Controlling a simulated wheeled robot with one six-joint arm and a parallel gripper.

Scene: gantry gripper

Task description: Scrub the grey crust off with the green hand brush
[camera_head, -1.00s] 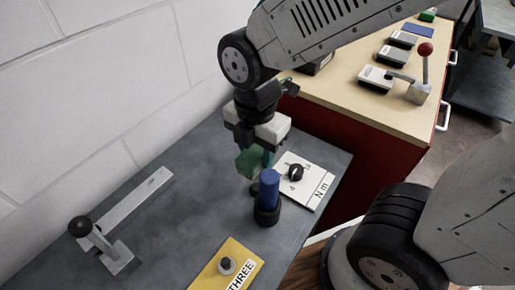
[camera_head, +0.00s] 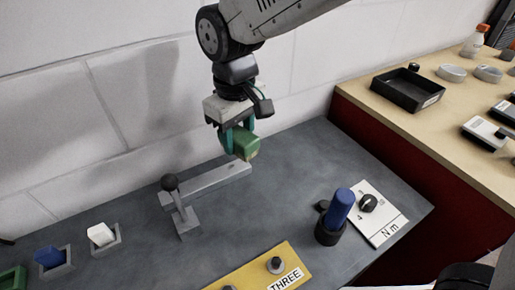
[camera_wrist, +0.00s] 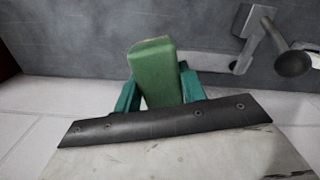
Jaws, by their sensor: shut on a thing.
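The green hand brush (camera_head: 245,144) is a green block held between the teal fingers of my gripper (camera_head: 238,142). It shows tilted, above or just at the right end of a long grey bar (camera_head: 215,182) near the wall; I cannot tell if it touches the bar. In the wrist view the brush (camera_wrist: 155,72) fills the gap between the fingers of my gripper (camera_wrist: 160,92), and its bristles are hidden. I cannot make out the grey crust in either current view.
A lever with a dark knob (camera_head: 170,182) stands at the bar's left end. A blue cylinder in a black holder (camera_head: 341,207), a white dial plate (camera_head: 382,222) and a yellow plate (camera_head: 242,272) are on the grey bench (camera_head: 290,165). Blue and white blocks sit in holders at left.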

